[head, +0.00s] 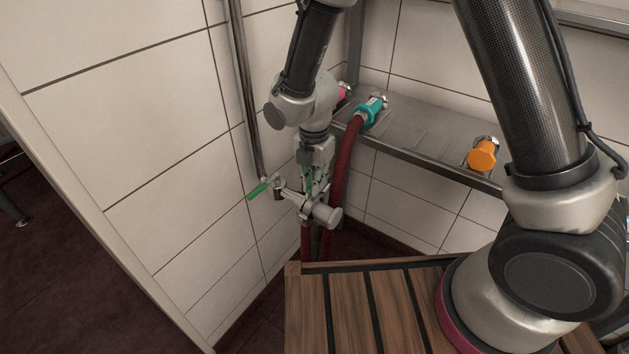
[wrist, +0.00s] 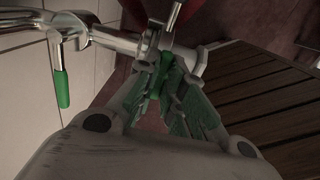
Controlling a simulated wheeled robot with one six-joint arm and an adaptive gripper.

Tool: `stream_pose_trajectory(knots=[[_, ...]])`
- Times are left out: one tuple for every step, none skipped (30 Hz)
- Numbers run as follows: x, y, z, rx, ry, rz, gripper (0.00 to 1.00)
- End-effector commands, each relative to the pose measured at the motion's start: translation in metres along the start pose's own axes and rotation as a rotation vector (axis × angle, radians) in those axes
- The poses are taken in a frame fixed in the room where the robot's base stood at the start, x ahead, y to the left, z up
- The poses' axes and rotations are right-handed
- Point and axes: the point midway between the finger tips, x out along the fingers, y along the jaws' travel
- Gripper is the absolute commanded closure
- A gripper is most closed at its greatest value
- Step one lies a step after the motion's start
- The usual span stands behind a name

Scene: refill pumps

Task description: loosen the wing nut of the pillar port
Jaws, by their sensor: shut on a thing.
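The pillar port is a silver fitting (head: 326,214) beside the steel pipe, low in the wall corner; it also shows in the wrist view (wrist: 200,62). My gripper (head: 312,191) points down onto the fitting, and its green-padded fingers (wrist: 168,62) are closed around a small part on it. That part sits where the wing nut belongs, but the fingers hide most of it. A bit of metal, which seems to be the wing nut (wrist: 166,38), shows between the fingertips. How far the nut is turned cannot be told.
A green valve lever (head: 258,190) sticks out left of the port. A dark red hose (head: 344,170) hangs close behind my gripper from a teal coupling (head: 369,110) on the steel shelf (head: 425,135). An orange cap (head: 482,156) is further right. Wooden slats (head: 350,310) lie in front.

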Motion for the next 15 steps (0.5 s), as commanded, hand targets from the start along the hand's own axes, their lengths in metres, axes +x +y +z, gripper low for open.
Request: stream_pose_trajectory(knots=[[-0.0007,0.001,0.0004,-0.002,-0.001,0.002,1.0],[-0.0007,0.001,0.0004,-0.002,-0.001,0.002,0.88],[-0.0007,0.001,0.0004,-0.002,-0.001,0.003,0.8],[-0.0007,0.001,0.0004,-0.002,-0.001,0.002,0.75],[-0.0006,0.0009,0.0004,-0.001,-0.001,0.002,0.69],[-0.0005,0.0008,0.0004,-0.001,-0.001,0.002,0.68],[-0.0005,0.0007,0.0003,-0.001,-0.001,0.002,0.68],[-0.0005,0.0006,0.0003,-0.001,-0.001,0.002,0.68],[-0.0004,0.0006,0.0003,-0.001,-0.001,0.001,0.68],[-0.0003,0.0005,0.0002,-0.001,0.0,0.001,0.68],[-0.0003,0.0005,0.0002,0.0,0.0,0.001,0.68],[-0.0002,0.0004,0.0002,0.0,0.0,0.001,0.68],[-0.0003,0.0004,0.0002,0.0,0.0,0.001,0.68],[-0.0006,0.0004,0.0002,0.0,0.0,0.001,0.68],[-0.0019,0.0006,0.0002,0.0,0.0,0.002,0.68]])
